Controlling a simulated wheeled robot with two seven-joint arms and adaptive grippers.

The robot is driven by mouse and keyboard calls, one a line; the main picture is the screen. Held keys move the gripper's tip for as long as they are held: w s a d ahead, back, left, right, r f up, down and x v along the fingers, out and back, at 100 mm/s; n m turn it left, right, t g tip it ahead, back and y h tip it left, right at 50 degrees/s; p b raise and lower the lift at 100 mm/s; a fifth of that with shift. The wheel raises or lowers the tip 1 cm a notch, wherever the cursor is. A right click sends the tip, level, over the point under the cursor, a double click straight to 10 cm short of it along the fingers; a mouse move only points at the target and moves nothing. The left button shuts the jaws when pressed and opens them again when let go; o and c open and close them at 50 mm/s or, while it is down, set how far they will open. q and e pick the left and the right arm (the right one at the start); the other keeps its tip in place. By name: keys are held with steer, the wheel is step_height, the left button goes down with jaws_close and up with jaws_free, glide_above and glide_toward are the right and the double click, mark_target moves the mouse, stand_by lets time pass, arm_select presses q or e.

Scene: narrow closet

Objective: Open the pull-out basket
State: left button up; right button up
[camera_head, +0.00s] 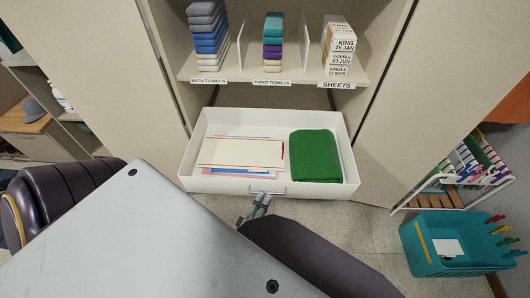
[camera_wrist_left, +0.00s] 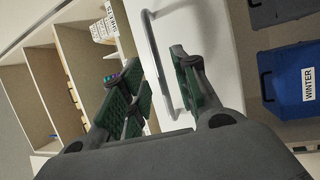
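The white pull-out basket (camera_head: 195,150) stands out from the closet below the shelf, with its inside showing in the head view. It holds flat papers (camera_head: 240,153) and a folded green cloth (camera_head: 315,156). A thin metal handle (camera_head: 268,192) sits on its front. My left gripper (camera_head: 262,200) is at the front, close to the handle. In the wrist view its two green-padded fingers (camera_wrist_left: 160,65) are apart, with the handle bar (camera_wrist_left: 153,48) showing in the gap between them. Whether they touch the bar I cannot tell. My right gripper is not in view.
Above, a shelf holds bath towels (camera_head: 207,40), hand towels (camera_head: 272,42) and boxed sheets (camera_head: 339,48). A teal crate (camera_head: 425,262) stands on the floor at right. The wrist view shows a blue bin labelled WINTER (camera_wrist_left: 285,80). Some tiled floor (camera_head: 365,222) is bare right of the basket.

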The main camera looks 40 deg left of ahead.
arm_select(q)
steer(key=shift+v, duration=2.65)
steer(key=shift+s, duration=0.1)
